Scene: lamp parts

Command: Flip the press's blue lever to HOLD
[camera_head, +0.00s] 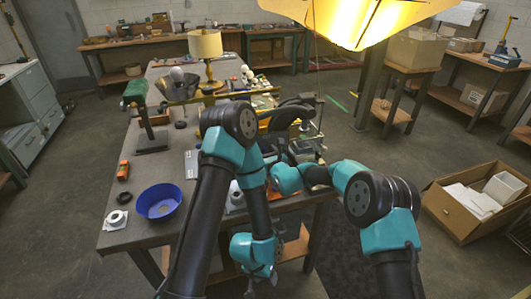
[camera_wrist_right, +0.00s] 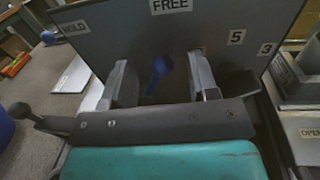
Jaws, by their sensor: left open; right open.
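The blue lever (camera_wrist_right: 158,68) shows in the right wrist view in front of a grey panel (camera_wrist_right: 110,40). The panel carries a FREE label (camera_wrist_right: 171,5) above the lever and a HOLD label (camera_wrist_right: 75,28) to the left. My right gripper (camera_wrist_right: 158,80) is open, with one finger on each side of the lever. I cannot tell whether either finger touches it. The lever stands below FREE, away from HOLD. In the head view the right gripper and lever are largely hidden among the arms and bench equipment. My left gripper (camera_head: 270,276) hangs low at the bench front, open and empty.
A lamp (camera_head: 206,55) stands at the back. A cardboard box (camera_head: 475,203) is on the floor at right. A yellow shade (camera_head: 350,20) hangs overhead.

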